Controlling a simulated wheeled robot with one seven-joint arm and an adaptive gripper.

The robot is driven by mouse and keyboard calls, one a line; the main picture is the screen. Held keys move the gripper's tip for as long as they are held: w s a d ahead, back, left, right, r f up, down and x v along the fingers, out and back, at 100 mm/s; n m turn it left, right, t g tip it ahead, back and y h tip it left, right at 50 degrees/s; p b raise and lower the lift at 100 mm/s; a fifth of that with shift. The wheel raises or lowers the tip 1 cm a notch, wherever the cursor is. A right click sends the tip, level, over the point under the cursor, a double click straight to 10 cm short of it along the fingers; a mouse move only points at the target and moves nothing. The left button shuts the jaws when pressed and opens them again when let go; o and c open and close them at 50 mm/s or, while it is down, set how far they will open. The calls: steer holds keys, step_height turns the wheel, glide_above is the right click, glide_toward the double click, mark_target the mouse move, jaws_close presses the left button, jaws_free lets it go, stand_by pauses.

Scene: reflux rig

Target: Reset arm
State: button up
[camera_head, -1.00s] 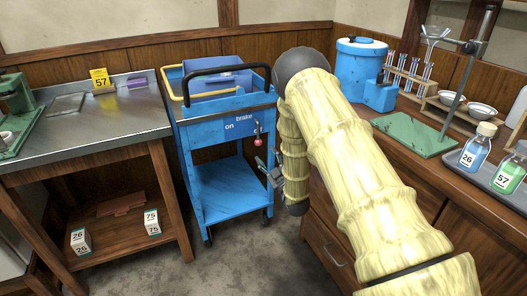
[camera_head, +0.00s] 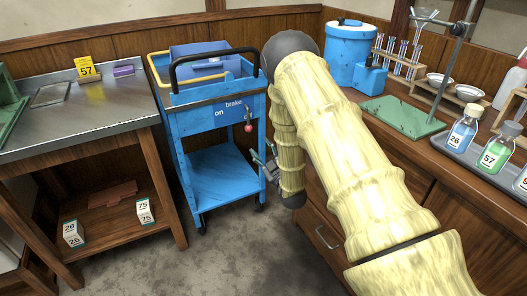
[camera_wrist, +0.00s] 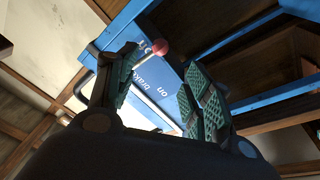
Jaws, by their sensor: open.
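My gripper (camera_head: 264,162) is in front of the right side of the blue cart in the head view, partly hidden behind my arm. In the wrist view my gripper (camera_wrist: 160,95) is open, with its two padded fingers apart and nothing held between them. The red-knobbed brake lever (camera_head: 248,126) is on the cart's front panel, just above and left of my gripper. In the wrist view the red knob (camera_wrist: 160,47) shows beyond the fingers, its stem crossing the gap between them. I cannot tell whether a finger touches it.
The blue cart (camera_head: 222,175) carries a blue bin (camera_head: 205,58) and has a black handle. A metal-topped bench (camera_head: 95,110) stands left. At right, a wooden counter (camera_head: 350,100) holds a blue tank (camera_head: 350,50), glassware and bottles (camera_head: 461,135). Floor in front is clear.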

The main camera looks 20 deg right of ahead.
stand_by(0.3)
steer(key=s+a+f+m+g+h, duration=0.1)
steer(key=s+a+f+m+g, duration=0.2)
steer(key=s+f, duration=0.5)
steer(key=s+a+f+m+g, duration=0.1)
steer(key=s+a+f+g, duration=0.1)
steer(key=s+f+g, duration=0.6)
steer(key=s+a+f+m+g, duration=0.15)
steer(key=s+f, duration=0.25)
steer(key=s, duration=0.4)
steer(key=s+a+f+g, duration=0.2)
steer(key=s+a+f, duration=0.15)
steer(key=s, duration=0.45)
steer(key=s+a+f+m+g, duration=0.1)
steer(key=s+a+f+g, duration=0.1)
steer(key=s+f, duration=0.4)
steer(key=s+a+r+m+g, duration=0.15)
steer(key=s+g, duration=0.25)
steer(key=s, duration=1.1)
step_height(320, 180, up, 23)
steer(key=p, duration=2.2)
steer(key=shift+w+a+f, duration=0.15)
steer(key=shift+w+a, duration=0.1)
steer(key=shift+w, duration=0.05)
